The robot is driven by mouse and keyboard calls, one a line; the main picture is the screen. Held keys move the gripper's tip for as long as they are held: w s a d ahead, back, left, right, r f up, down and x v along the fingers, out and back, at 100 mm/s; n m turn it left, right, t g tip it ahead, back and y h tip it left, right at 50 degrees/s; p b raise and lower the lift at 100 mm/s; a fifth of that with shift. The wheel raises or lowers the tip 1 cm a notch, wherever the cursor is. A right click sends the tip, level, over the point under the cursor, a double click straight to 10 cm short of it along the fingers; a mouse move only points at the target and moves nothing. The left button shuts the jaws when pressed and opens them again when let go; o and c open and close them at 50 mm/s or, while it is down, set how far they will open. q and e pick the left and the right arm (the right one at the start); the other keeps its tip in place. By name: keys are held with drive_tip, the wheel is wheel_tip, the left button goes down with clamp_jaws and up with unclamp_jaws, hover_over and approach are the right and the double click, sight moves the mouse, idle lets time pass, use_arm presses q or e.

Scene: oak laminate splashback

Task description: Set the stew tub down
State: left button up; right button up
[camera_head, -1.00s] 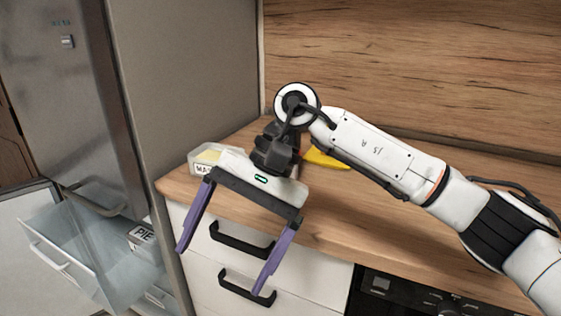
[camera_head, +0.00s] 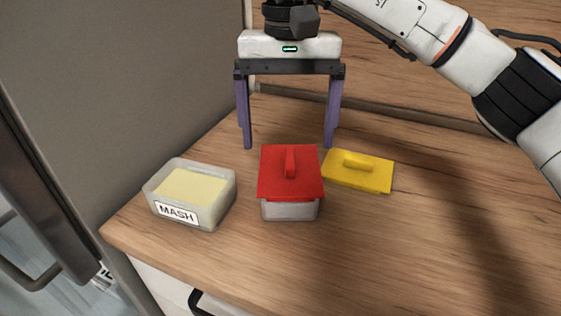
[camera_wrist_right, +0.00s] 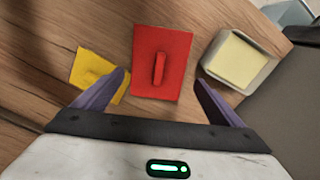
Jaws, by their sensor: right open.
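A grey tub (camera_head: 290,209) with a red lid (camera_head: 272,180) stands on the wooden counter; I see no label on it, so I cannot tell that it is the stew tub. My right gripper (camera_head: 289,143) is open and empty, its purple fingers pointing down at the far side of this tub. In the right wrist view the red lid (camera_wrist_right: 148,63) shows between and beyond the fingertips (camera_wrist_right: 160,76). Any contact is not clear. My left gripper is not in view.
An open tub labelled MASH (camera_head: 177,213) with pale yellow contents stands to the left, near the counter's edge. A yellow lid (camera_head: 370,179) lies on the counter to the right. The counter (camera_head: 400,255) is clear at the front right. A grey panel (camera_head: 110,90) stands at the left.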

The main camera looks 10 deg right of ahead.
sight(289, 158)
drive_tip(key=f, duration=0.2)
drive_tip(key=s+f, duration=0.1)
drive_tip(key=f, duration=0.1)
drive_tip(key=shift+f, duration=0.15)
wheel_tip(289, 158, down, 5)
drive_tip(key=shift+d+r+b, duration=0.1)
drive_tip(key=shift+d+b, duration=0.05)
drive_tip(key=shift+b, duration=0.15)
drive_tip(key=shift+f, duration=0.35)
drive_tip(key=shift+w, duration=0.1)
drive_tip(key=c, duration=0.9)
drive_tip(key=shift+r, duration=0.1)
drive_tip(key=shift+c, duration=1.2)
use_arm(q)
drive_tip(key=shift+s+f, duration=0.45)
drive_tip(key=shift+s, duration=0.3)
